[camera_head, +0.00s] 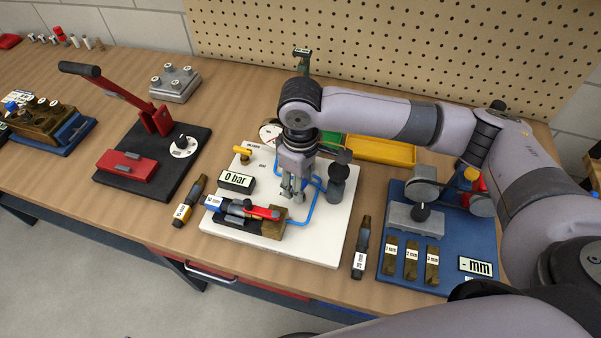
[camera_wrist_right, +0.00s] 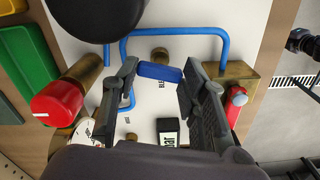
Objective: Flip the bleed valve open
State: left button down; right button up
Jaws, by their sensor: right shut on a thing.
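The white test board (camera_head: 330,237) lies mid-bench and carries blue tubing (camera_head: 308,208) and a display reading 0 bar (camera_head: 237,182). My right gripper (camera_head: 292,193) is low over the board. In the right wrist view, a short blue handle (camera_wrist_right: 160,72) lies between the two fingertips of my right gripper (camera_wrist_right: 160,77), which are shut on its ends. A partly covered label starting "BLE" is beside the handle, and a brass fitting (camera_wrist_right: 159,54) is just beyond it. The handle is hidden by the gripper in the head view. My left gripper is not in view.
A brass block (camera_head: 272,229) with a red part (camera_head: 262,213) sits at the board's front. A dark cylinder (camera_head: 338,180) stands right of the gripper. A yellow valve handle (camera_head: 242,150) is at the back left.

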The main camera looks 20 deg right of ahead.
jog(key=n+p, duration=0.2)
jog(key=p, duration=0.1)
jog(key=shift+r+n, duration=0.3)
jog(key=shift+n, duration=0.1)
jog(key=shift+f+n+p, duration=0.2)
jog(key=shift+n+p, duration=0.15)
jog(key=shift+n, duration=0.05)
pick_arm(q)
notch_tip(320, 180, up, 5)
pick_arm(e)
jog(key=shift+w+f, duration=0.1)
jog(key=o, duration=1.2)
jog(key=shift+c, duration=0.2)
notch_tip(320, 180, up, 12)
